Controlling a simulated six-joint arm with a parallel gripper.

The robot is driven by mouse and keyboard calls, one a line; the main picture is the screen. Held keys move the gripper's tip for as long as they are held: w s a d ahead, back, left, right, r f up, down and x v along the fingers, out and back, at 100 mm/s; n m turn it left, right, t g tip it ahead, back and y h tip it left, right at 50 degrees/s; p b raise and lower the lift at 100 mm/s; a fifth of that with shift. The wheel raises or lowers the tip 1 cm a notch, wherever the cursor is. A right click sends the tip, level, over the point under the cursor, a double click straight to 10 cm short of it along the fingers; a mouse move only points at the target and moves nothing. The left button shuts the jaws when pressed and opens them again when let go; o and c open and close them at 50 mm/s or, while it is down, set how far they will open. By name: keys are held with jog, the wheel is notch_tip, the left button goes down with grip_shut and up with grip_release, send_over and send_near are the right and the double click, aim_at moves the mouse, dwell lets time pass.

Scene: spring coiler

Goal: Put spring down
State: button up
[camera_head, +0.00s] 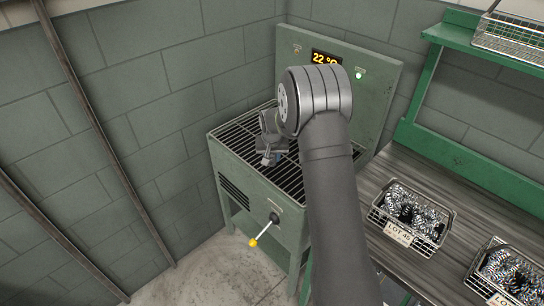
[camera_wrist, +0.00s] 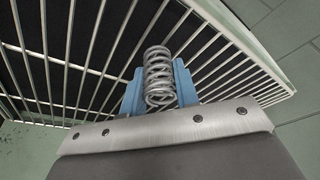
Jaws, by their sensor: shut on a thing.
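A silver coil spring (camera_wrist: 159,78) stands between the blue fingers of my gripper (camera_wrist: 159,92) in the wrist view. My gripper is shut on it. Behind the spring are the pale bars of the grate (camera_wrist: 85,45), with dark space beneath them. In the head view, my gripper (camera_head: 268,158) hangs over the barred top (camera_head: 235,137) of a green machine. The spring cannot be made out there. I cannot tell whether the spring touches the bars.
The green machine has a lever with a yellow knob (camera_head: 253,242), a display reading 22 °C (camera_head: 325,58) and a lit green lamp (camera_head: 359,75). Wire baskets of springs (camera_head: 411,217) stand on the bench (camera_head: 450,185) at right. My arm covers part of the grate.

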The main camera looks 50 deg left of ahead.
jog(key=o, duration=1)
jog(key=v, duration=1.2)
jog(key=shift+r, duration=0.15)
jog(key=shift+w, duration=0.1)
jog(key=x, duration=1.2)
jog(key=shift+r, duration=1.2)
